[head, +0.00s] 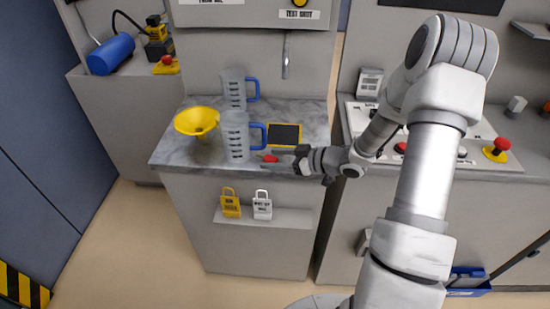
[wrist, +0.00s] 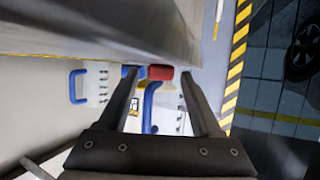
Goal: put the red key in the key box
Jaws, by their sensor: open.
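The red key (head: 268,158) lies at the front of the grey marble counter (head: 185,150), just right of the front jug. My gripper (head: 284,161) reaches in from the right, low over the counter's front edge. In the wrist view the red key's end (wrist: 161,73) shows between the tips of my two open fingers (wrist: 158,78); I cannot tell whether either finger touches it. A flat black panel with a yellow border (head: 284,135) lies on the counter behind the gripper. I cannot tell whether it is the key box; no box is clearly labelled as such.
Two clear jugs with blue handles, one in front (head: 235,138) and one behind (head: 234,88), stand left of the gripper. A yellow funnel (head: 197,121) is further left. A yellow padlock (head: 230,205) and a white padlock (head: 262,206) are at the ledge below.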

